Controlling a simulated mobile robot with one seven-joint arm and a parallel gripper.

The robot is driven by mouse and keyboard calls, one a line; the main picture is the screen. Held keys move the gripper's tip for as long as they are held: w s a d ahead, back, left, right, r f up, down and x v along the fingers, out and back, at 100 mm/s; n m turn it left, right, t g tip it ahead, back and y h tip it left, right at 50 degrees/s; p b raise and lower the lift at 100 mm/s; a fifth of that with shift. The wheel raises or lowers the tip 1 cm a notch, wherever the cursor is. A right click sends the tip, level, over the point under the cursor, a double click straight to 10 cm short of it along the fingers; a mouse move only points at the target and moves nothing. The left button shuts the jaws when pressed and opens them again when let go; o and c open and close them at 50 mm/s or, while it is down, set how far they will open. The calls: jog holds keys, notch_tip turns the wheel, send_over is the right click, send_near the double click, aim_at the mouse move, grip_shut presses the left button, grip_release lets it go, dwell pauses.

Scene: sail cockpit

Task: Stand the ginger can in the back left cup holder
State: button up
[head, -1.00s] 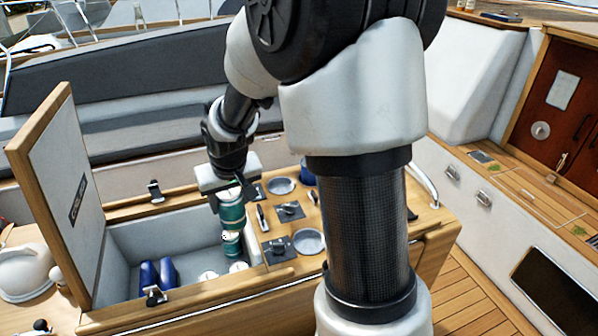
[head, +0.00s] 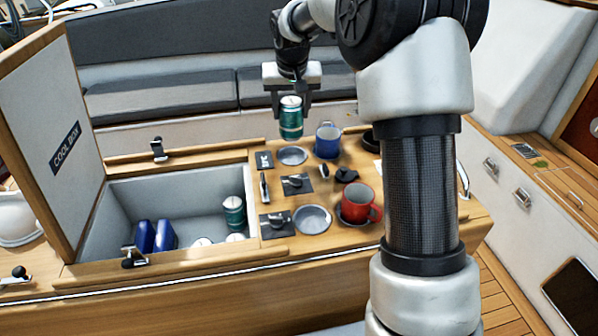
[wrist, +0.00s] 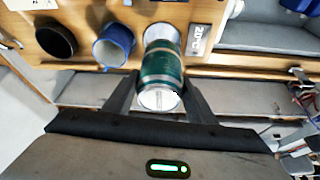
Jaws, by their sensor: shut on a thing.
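My gripper (head: 291,112) is shut on a green can with a silver top, taken as the ginger can (head: 291,124). The can is upright, in the air over the back of the console. The back left cup holder (head: 292,156), a round grey recess, shows empty just below it in the head view. In the wrist view the can (wrist: 161,78) sits between the fingers, and the holder's rim (wrist: 162,33) shows partly behind it. The can's label text is not readable.
A blue mug (head: 328,141) stands just right of the back left holder. A red mug (head: 357,203) is at front right, beside the empty front left holder (head: 312,219). The open cool box (head: 120,200) holds another green can (head: 234,214) and blue packs (head: 154,237).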

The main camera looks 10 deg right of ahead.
jog(key=shift+w+d+b, duration=0.2)
jog(key=shift+w+b, duration=0.25)
jog(key=shift+w, duration=0.6)
jog(key=shift+w+f, duration=0.1)
jog(key=shift+f, duration=0.35)
notch_tip(320, 180, down, 9)
jog(key=shift+r, duration=0.1)
jog(key=shift+b, duration=0.35)
jog(key=shift+f, duration=0.4)
jog(key=o, duration=1.3)
jog(key=shift+o, duration=0.2)
